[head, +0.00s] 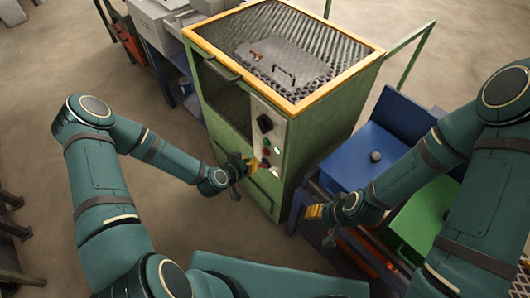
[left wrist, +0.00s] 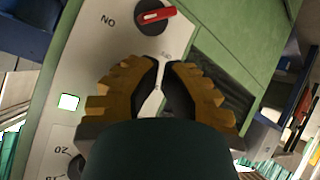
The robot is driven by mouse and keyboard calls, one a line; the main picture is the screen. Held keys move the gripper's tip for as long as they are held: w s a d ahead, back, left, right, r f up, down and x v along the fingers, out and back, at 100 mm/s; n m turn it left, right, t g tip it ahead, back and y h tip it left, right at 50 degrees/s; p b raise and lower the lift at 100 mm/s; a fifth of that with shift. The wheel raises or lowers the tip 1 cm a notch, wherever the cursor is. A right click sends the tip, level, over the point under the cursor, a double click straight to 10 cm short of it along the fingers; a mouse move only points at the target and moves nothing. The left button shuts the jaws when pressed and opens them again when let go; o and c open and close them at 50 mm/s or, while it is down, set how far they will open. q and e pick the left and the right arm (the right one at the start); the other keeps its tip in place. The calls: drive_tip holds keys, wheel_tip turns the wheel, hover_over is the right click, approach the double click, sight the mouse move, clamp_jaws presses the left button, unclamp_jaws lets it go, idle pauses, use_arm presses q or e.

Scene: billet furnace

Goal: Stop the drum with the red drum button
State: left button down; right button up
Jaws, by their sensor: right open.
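The green drum cabinet (head: 225,125) has a pale control panel (head: 258,106) on its front. A small red control (head: 266,152) sits low on this panel; I cannot tell whether it is a button or the red switch handle. My left gripper (head: 252,163) is just left of it, with its fingertips close together and empty. In the left wrist view the fingertips (left wrist: 164,66) are in front of the panel, below a black rotary switch with a red handle (left wrist: 154,15). No separate red button shows there. My right gripper (head: 313,212) is open near the blue bin.
A black knob (head: 264,123) is above the red control. A lit white square (left wrist: 69,102) and a numbered dial (left wrist: 75,165) are left of the left gripper. The blue bin (head: 365,150) and green bin (head: 420,222) stand at right.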

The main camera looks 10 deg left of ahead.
use_arm(q)
drive_tip(key=shift+s+a, duration=0.8)
drive_tip(key=shift+s, duration=0.2)
drive_tip(key=s+d+r+n+g, duration=0.1)
drive_tip(key=s+d+g, duration=0.2)
drive_tip(key=s, duration=0.4)
drive_tip(key=s+d+r+n+g, duration=0.1)
drive_tip(key=s+d+r+g, duration=0.1)
drive_tip(key=s+g, duration=0.3)
drive_tip(key=shift+s+d+y, duration=0.3)
drive_tip(key=shift+s+d, duration=0.5)
drive_tip(key=shift+s, duration=0.3)
idle(1.0)
